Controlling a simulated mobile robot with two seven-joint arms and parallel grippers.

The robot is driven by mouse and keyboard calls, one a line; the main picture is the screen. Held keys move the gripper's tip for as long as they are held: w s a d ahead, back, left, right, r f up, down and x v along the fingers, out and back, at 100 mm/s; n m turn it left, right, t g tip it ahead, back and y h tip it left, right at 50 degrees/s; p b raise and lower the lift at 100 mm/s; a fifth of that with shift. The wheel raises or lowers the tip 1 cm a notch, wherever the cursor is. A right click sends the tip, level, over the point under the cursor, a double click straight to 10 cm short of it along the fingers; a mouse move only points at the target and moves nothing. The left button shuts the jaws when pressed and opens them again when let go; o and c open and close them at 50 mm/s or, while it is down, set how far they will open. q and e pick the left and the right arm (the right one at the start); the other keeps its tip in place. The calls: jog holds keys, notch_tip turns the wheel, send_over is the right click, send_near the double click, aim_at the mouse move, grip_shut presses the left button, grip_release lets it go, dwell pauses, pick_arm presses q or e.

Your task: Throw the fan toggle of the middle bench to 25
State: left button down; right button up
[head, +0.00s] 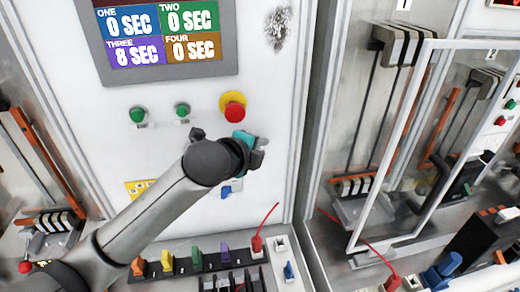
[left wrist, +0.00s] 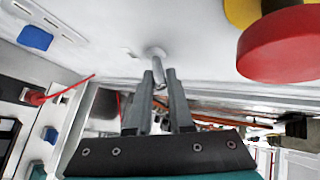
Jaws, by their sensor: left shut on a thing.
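A metal toggle lever (left wrist: 157,56) with a round base sticks out of the white panel in the left wrist view. My left gripper (left wrist: 158,90) has its two fingers on either side of the lever and is shut on it. In the head view my left gripper (head: 257,152) is against the middle bench's white panel (head: 278,105), just below the red button, and the lever is hidden there. No marking for 25 can be read. My right gripper is not in view.
A red button (head: 235,110) on a yellow ring sits close above my gripper. Two green buttons (head: 138,115) are to its left. The display (head: 160,35) reads 8 SEC at three and 0 SEC elsewhere. A blue switch (head: 226,191) is below, and colored plugs (head: 196,256) line the bench.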

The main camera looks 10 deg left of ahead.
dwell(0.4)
pick_arm(q)
jog(key=c, duration=1.1)
grip_release()
jog(key=shift+a+r, duration=0.1)
jog(key=shift+r, duration=0.05)
